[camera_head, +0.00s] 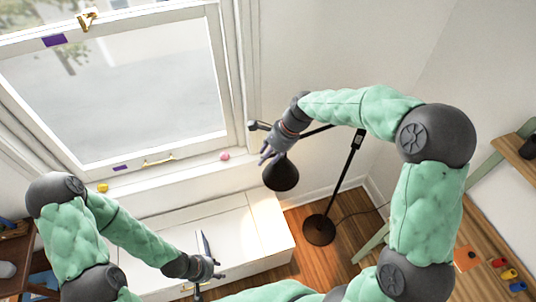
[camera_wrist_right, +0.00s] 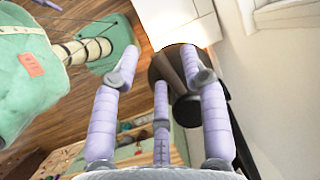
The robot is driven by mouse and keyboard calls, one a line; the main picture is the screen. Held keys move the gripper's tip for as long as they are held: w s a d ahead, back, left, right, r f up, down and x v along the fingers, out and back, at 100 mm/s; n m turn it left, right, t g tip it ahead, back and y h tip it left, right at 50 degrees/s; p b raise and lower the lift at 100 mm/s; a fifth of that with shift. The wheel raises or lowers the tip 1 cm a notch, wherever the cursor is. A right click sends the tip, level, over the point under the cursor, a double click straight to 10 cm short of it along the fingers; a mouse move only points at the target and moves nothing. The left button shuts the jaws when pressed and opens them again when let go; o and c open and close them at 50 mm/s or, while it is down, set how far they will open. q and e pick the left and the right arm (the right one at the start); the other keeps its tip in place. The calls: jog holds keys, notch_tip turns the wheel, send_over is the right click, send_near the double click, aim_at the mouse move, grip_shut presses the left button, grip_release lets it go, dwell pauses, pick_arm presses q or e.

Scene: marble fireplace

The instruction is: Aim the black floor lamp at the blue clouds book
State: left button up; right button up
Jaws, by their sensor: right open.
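The black floor lamp (camera_head: 320,229) stands on the wood floor, its pole rising to a side arm. Its dark shade (camera_head: 281,175) hangs down over the right end of a white bench (camera_head: 240,230), where a bright patch lies. My right gripper (camera_head: 268,152) is open at the top of the shade. In the right wrist view, the dark lamp head (camera_wrist_right: 172,68) shows between and behind the spread fingers (camera_wrist_right: 160,95); contact is unclear.
A window with a sill is behind the bench, with a yellow block (camera_head: 102,188) and a pink thing (camera_head: 225,156) on the sill. A wooden desk (camera_head: 500,235) with small coloured things is at the right. A cable runs from the lamp.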

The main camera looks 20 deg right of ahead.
aim_at(274, 166)
grip_shut()
jog(key=shift+d+r, duration=0.1)
jog(key=shift+d, duration=0.05)
jog(key=shift+w+d+r+m+g+y+b, duration=0.15)
jog(key=shift+d+r+y, duration=0.2)
jog(key=shift+y, duration=0.65)
jog(key=shift+s+d+r+m+g+y+b, duration=0.1)
jog(key=shift+d+r+y+b, duration=0.2)
jog(key=shift+y, duration=0.7)
jog(key=shift+w+d+r+m+g+y+b, duration=0.15)
jog(key=shift+d+r+y, duration=0.2)
jog(key=shift+y, duration=0.65)
jog(key=shift+r, duration=0.1)
grip_release()
